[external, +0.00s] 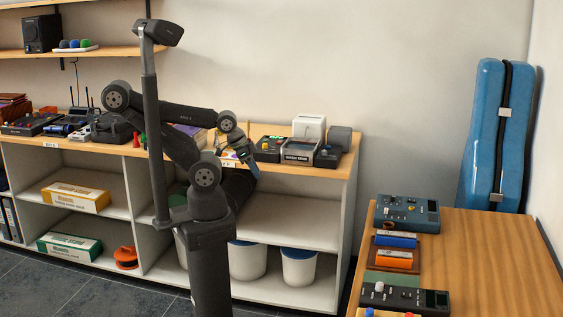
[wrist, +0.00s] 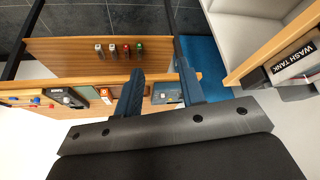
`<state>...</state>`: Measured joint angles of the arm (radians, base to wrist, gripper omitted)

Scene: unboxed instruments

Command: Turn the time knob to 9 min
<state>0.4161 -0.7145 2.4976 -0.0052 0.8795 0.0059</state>
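My gripper (external: 250,163) is beside the shelf top, left of the instruments there. In the wrist view my gripper (wrist: 160,84) has its two dark fingers apart with nothing between them. I cannot read which knob is the time knob. A dark instrument with a light knob (external: 377,287) lies at the near edge of the right table. A grey-blue instrument (external: 408,212) lies at that table's far end. A black instrument with a green display (external: 268,146) is on the shelf top, just right of my gripper. Dial markings are too small to read.
Orange and blue items (external: 396,252) lie between the right table's instruments. The right part of the wooden table (external: 500,260) is clear. A blue case (external: 485,135) stands behind.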

